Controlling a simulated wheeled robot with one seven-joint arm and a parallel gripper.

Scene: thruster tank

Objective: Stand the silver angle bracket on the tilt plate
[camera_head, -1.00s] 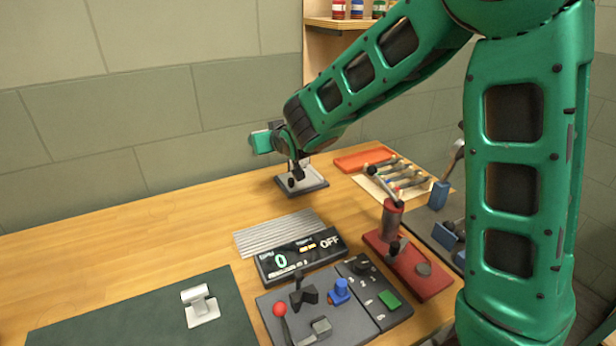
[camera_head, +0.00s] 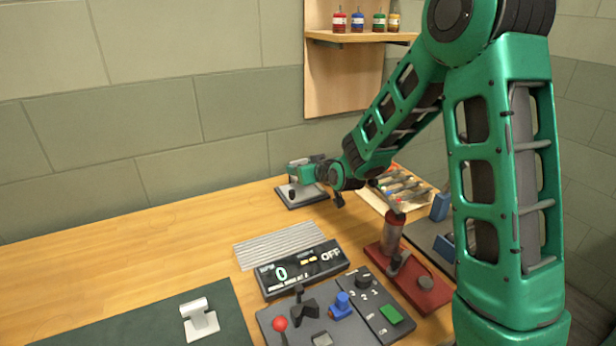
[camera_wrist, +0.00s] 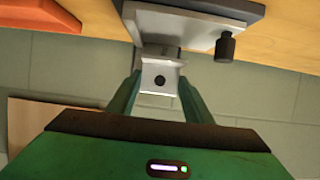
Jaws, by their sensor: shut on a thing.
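My gripper (camera_head: 300,172) is low over the tilt plate (camera_head: 312,190) at the back of the bench. The tilt plate is pale grey on a dark base, with a black knob. In the wrist view my gripper (camera_wrist: 160,92) is shut on a silver angle bracket (camera_wrist: 160,73) with a dark hole in its face. The far end of the bracket meets the tilt plate (camera_wrist: 185,27) there; I cannot tell whether it rests fully on it. In the head view the held bracket is mostly hidden by my gripper.
Another pale metal piece (camera_head: 200,318) lies on the dark green mat (camera_head: 120,332). A display reading 0 and OFF (camera_head: 302,268), a ribbed plate (camera_head: 278,245), a control panel (camera_head: 380,325) and a red-based lever stand (camera_head: 430,290) are nearer. A shelf (camera_head: 350,37) holds several small bottles.

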